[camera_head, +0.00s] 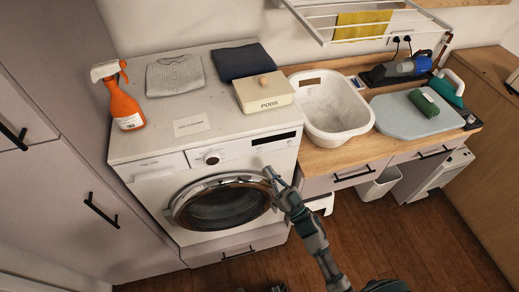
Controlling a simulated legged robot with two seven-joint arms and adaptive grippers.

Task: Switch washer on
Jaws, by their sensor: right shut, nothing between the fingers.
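The washer (150,190) is a white front loader at the centre left with a round chrome-rimmed door (220,204) that looks closed. Its control panel has a round knob (212,158) at the middle and a dark display strip (274,142) at the right. My right gripper (270,176) is shut and empty. It appears in front of the upper right edge of the door rim, below the display. I cannot tell whether it touches the washer. Only a small dark bit of what may be my left arm shows at the bottom edge; the left gripper is not visible.
On the washer top stand an orange spray bottle (122,100), folded cloths (175,75) and a pods box (264,92). A white basket (331,108) and an ironing board (398,116) rest on the wooden counter (340,157). The wooden floor (400,235) at right is clear.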

